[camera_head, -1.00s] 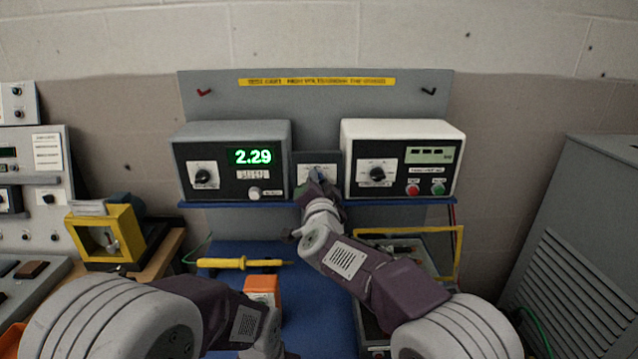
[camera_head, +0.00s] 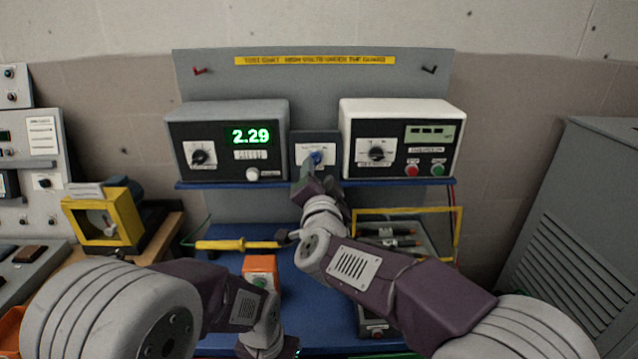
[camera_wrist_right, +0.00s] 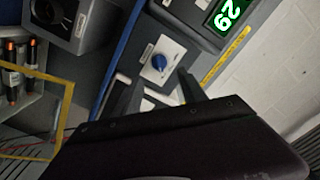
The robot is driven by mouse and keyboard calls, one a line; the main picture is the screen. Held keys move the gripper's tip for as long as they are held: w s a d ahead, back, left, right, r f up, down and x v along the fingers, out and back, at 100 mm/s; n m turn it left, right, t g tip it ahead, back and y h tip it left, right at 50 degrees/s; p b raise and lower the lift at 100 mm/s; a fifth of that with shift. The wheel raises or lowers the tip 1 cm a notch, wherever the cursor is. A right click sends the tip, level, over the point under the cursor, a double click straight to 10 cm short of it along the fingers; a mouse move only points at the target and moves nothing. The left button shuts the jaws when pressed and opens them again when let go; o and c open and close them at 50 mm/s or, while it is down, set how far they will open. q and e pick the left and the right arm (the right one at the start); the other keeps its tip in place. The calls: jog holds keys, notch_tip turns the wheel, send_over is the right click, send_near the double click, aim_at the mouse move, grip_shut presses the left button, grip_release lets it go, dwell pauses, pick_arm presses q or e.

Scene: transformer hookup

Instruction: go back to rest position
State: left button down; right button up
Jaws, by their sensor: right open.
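My right gripper (camera_head: 308,176) is in front of the small grey panel between the two instrument boxes. It is open and empty, just below and in front of the blue knob (camera_head: 316,158). In the right wrist view the open fingers (camera_wrist_right: 158,92) point toward the blue knob (camera_wrist_right: 159,62) on its white plate, with nothing between them. My left arm comes in low on the left. Its gripper (camera_head: 290,348) is at the bottom edge, mostly cut off, and its jaws cannot be made out.
The left meter (camera_head: 228,130) reads 2.29; a white box (camera_head: 395,112) stands right of the knob. Below are a yellow probe (camera_head: 225,245), an orange box (camera_head: 260,264) and a yellow guard frame (camera_head: 405,210) over dark cylinders. A grey cabinet (camera_head: 580,220) stands at the right.

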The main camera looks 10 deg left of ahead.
jog(key=shift+v, duration=1.1)
